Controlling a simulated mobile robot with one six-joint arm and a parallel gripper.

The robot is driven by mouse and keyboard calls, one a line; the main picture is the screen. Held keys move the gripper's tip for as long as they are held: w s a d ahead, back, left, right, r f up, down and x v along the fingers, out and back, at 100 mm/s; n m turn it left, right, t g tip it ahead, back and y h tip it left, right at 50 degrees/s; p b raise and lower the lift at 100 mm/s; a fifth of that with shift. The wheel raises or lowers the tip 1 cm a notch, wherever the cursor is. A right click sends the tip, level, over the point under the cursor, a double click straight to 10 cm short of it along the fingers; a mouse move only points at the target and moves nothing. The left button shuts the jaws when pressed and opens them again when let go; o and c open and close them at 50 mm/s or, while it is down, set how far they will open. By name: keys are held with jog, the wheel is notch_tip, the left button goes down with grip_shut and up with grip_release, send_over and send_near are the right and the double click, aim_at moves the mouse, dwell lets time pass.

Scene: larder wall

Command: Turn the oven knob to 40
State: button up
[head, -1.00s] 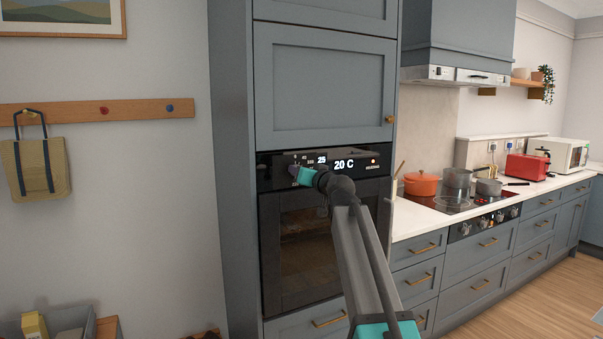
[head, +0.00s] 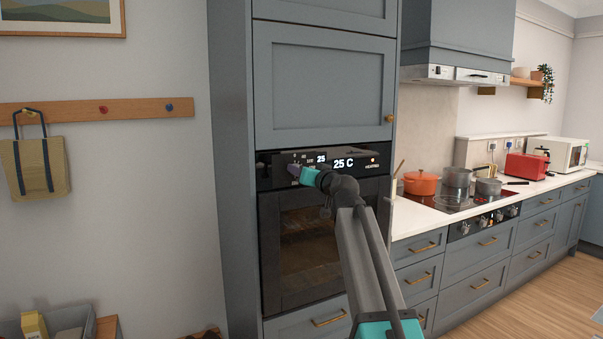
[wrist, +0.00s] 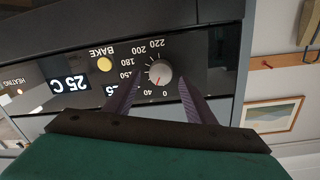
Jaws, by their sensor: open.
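In the wrist view, which shows the numbers upside down, the pointer lies between 0 and 40, close to the 40 mark. My gripper (wrist: 159,82) is open, with one dark finger on each side of the knob and a visible gap to it. In the head view my gripper (head: 295,171) is in front of the panel's left part, and I cannot make out the knob there. The oven display (head: 343,163) reads 25 C; a smaller readout (head: 321,158) shows 25.
A round lit button (wrist: 104,64) marked BAKE is beside the dial. The oven door (head: 305,240) is shut below the panel, and a cupboard door (head: 320,85) is above. The counter with pots (head: 421,183) is at the right. A bag (head: 38,165) hangs on the left wall.

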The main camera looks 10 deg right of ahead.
jog(key=b+v, duration=0.1)
jog(key=v, duration=1.1)
jog(key=shift+a, duration=0.1)
